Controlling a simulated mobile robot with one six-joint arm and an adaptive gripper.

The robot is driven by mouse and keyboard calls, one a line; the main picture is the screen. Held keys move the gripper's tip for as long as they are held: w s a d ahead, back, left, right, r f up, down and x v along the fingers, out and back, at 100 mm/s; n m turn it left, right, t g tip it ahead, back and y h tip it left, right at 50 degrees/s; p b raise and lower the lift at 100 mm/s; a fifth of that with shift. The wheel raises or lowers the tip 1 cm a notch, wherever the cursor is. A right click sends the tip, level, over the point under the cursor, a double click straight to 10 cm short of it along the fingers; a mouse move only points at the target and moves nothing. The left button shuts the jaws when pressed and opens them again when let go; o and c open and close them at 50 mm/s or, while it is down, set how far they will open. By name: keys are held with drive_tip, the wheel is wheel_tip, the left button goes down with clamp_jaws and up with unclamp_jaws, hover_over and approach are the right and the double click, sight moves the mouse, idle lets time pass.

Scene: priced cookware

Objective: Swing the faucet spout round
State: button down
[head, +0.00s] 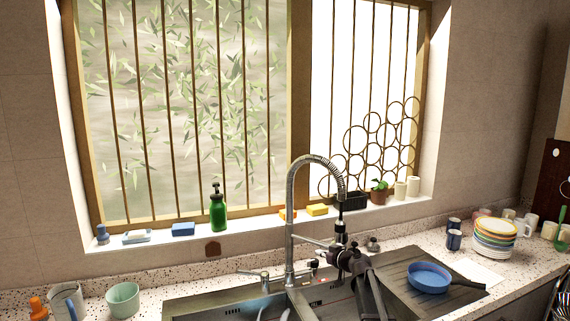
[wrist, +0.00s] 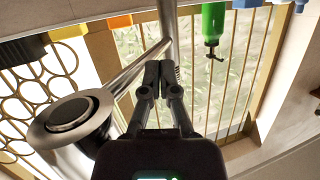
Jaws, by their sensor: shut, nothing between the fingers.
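The faucet (head: 290,235) stands behind the double sink, with a tall metal column and a coiled spring arching over to the right. Its dark spray head (head: 340,228) hangs at the arch's end, held by a side bracket. My gripper (head: 338,257) is shut and empty, close by the spray head's lower end. In the upside-down wrist view, my gripper's fingertips (wrist: 164,72) lie together close to the column (wrist: 168,25) and bracket (wrist: 138,72). The round spray head (wrist: 72,122) is left of the fingers there. I cannot tell whether the fingers touch the faucet.
The sink (head: 235,304) lies below, with a blue pan (head: 429,279) on the drainboard (head: 402,265). A green soap bottle (head: 218,212) and sponges stand on the windowsill. Stacked plates (head: 494,238) and mugs are at right; a mint cup (head: 123,299) is at left.

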drive_tip(key=shift+w+d, duration=0.15)
drive_tip(key=shift+w, duration=0.15)
drive_tip(key=shift+s+a, duration=0.2)
drive_tip(key=shift+a, duration=0.4)
drive_tip(key=shift+s+a, duration=0.2)
drive_tip(key=shift+a, duration=0.4)
drive_tip(key=p+v, duration=0.2)
drive_tip(key=v, duration=0.8)
idle(0.4)
